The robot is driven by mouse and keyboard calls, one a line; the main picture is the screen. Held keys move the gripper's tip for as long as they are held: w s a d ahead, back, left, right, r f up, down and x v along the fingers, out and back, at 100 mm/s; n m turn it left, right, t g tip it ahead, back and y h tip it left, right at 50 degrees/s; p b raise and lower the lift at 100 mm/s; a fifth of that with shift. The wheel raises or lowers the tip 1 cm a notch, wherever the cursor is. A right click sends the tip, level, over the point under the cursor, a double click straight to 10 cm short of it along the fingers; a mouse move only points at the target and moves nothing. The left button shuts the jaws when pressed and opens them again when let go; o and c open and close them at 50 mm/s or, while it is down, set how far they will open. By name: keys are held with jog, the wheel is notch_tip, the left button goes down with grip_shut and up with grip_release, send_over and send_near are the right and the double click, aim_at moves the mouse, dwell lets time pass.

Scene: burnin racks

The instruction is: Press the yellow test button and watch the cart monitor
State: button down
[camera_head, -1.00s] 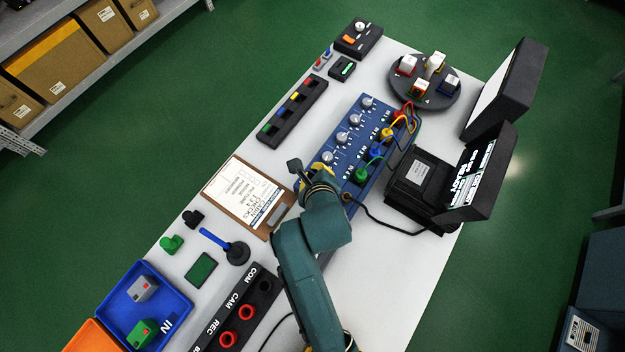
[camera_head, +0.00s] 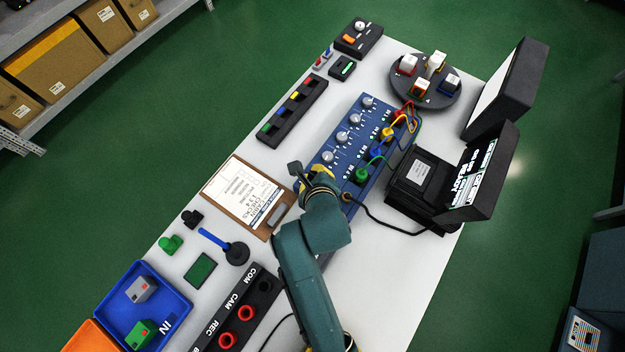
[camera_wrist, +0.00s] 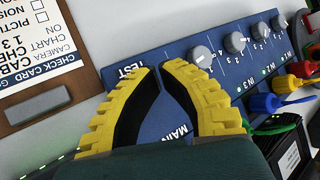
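My gripper (camera_wrist: 160,68) has its two yellow fingers brought together, tips nearly touching, over the TEST end of the blue panel (camera_wrist: 205,38). No object shows between the fingers. The TEST label shows beside the left fingertip; the yellow test button cannot be made out there and may be hidden by the fingers. Whether the tips touch the panel I cannot tell. In the head view my gripper (camera_head: 314,172) is at the panel's near left end. The cart monitor (camera_head: 474,174) stands right of the panel, its screen lit with white text too small to read surely.
A clipboard (camera_head: 223,195) lies left of my gripper. Red, yellow, blue and green plugs with cables line the panel's right side. A round dark tray (camera_head: 452,100) with several blocks is at the back. A blue bin (camera_head: 181,297) is front left.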

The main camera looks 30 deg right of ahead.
jog(key=shift+f, duration=0.3)
dwell(0.4)
jog(key=shift+r+p, duration=0.8)
jog(key=shift+r, duration=0.1)
notch_tip(320, 180, up, 5)
jog(key=p, duration=0.4)
jog(key=shift+r+p, duration=0.1)
jog(key=shift+p, duration=0.3)
